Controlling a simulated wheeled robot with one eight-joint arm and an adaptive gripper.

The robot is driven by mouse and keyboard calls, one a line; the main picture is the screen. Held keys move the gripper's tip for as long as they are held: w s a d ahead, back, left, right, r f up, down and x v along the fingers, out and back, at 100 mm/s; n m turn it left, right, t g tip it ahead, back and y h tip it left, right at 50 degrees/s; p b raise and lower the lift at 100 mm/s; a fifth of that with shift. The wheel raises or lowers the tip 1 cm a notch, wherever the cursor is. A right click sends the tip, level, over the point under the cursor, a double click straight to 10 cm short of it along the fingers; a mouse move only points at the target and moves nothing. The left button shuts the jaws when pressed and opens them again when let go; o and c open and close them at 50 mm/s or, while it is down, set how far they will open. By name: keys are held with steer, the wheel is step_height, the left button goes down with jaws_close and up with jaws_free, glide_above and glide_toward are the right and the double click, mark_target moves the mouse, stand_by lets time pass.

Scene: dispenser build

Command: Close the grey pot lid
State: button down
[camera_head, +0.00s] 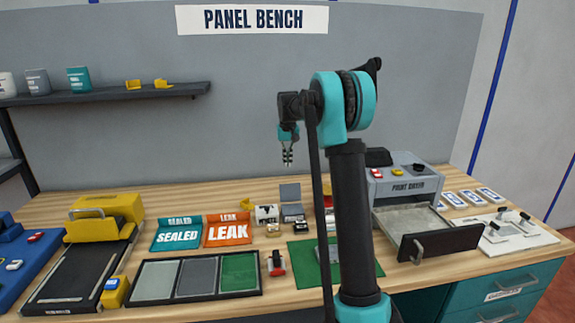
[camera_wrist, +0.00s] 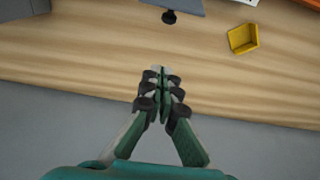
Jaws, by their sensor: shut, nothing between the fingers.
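The grey lid (camera_head: 290,193) stands raised, roughly upright, at the back of a small grey pot (camera_head: 292,213) with a label on its front. In the wrist view what looks like the lid (camera_wrist: 180,5) is cut off by the top edge, with a dark round knob (camera_wrist: 168,17) on the side facing the wall. My gripper (camera_head: 288,155) hangs above and behind the pot in the head view, apart from it. Its fingers (camera_wrist: 162,72) are together and empty over bare wood near the wall.
A white pot (camera_head: 266,213) stands left of the grey one, with a yellow open piece (camera_wrist: 243,38) beside it. The orange LEAK bin (camera_head: 228,233) is further left. The print dryer (camera_head: 405,184) with its tray pulled out stands right. A grey wall panel (camera_head: 150,130) bounds the back.

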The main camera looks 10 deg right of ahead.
mark_target(290, 192)
step_height(290, 192, down, 8)
steer(key=shift+s+r, duration=0.25)
steer(key=shift+s, duration=0.55)
steer(key=shift+s+r, duration=0.25)
steer(key=shift+s, duration=0.55)
